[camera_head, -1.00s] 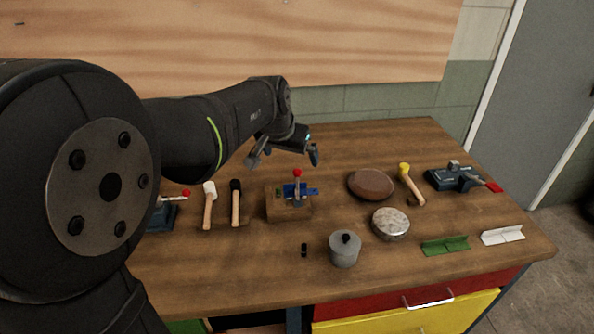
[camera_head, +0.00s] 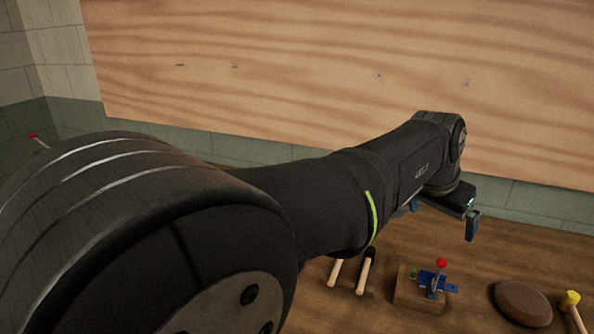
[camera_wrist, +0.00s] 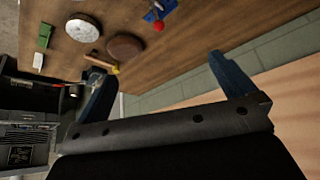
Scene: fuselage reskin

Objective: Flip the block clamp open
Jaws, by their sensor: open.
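The block clamp is a wooden block (camera_head: 417,291) carrying a blue toggle clamp (camera_head: 449,288) with a red ball knob (camera_head: 441,263). Its handle stands upright. In the wrist view the blue clamp (camera_wrist: 160,10) and red knob (camera_wrist: 158,26) are at the top edge, partly cut off. My gripper (camera_head: 440,212) is open and empty, above and behind the clamp, apart from it. Both blue fingers show wide apart in the wrist view (camera_wrist: 165,75). In the head view my arm hides part of the bench and the farther finger is mostly covered.
Two mallets (camera_head: 365,272) lie left of the block. A brown oval pad (camera_head: 522,302) and a yellow-headed mallet (camera_head: 572,305) are to its right. A round tin (camera_wrist: 83,28) and a green angle piece (camera_wrist: 45,35) show in the wrist view. A wood-grained panel (camera_head: 330,80) stands behind the bench.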

